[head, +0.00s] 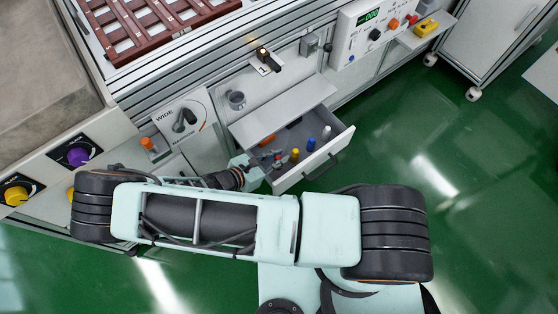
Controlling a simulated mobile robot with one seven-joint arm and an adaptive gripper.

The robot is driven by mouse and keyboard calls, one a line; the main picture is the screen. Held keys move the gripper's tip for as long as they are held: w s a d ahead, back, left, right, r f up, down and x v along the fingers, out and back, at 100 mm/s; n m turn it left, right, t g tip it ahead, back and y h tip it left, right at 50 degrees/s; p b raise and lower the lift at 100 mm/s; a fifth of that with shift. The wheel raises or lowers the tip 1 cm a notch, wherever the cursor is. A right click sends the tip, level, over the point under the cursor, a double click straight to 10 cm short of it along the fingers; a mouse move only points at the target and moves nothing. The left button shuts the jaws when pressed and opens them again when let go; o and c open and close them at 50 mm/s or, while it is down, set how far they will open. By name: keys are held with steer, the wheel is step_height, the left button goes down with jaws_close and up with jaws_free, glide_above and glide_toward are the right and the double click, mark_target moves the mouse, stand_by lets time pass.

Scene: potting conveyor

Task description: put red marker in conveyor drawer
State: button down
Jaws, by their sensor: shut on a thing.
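The conveyor drawer (340,140) is pulled open under the conveyor's side, with a grey inside. My gripper (275,162) is at the drawer's near left part, reaching in over its edge. It is shut on a small red thing, which looks like the red marker (278,154). The fingers and their hold are small in the picture. Whether the marker touches the drawer floor, I cannot tell.
In the drawer, a yellow-topped piece (295,154), a white-topped piece (311,143) and a blue-topped piece (326,132) stand right of my gripper. An orange thing (267,140) lies further back. A shelf (284,110) overhangs the drawer's back. A dial panel (183,118) is left.

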steer(key=shift+f+b, duration=0.65)
steer(key=shift+f, duration=1.25)
steer(key=shift+f, duration=0.2)
steer(key=c, duration=1.9)
jaws_free()
steer(key=shift+r, duration=0.1)
steer(key=shift+r, duration=0.1)
steer(key=p+v, duration=0.2)
steer(key=v, duration=1)
steer(key=shift+a, duration=0.1)
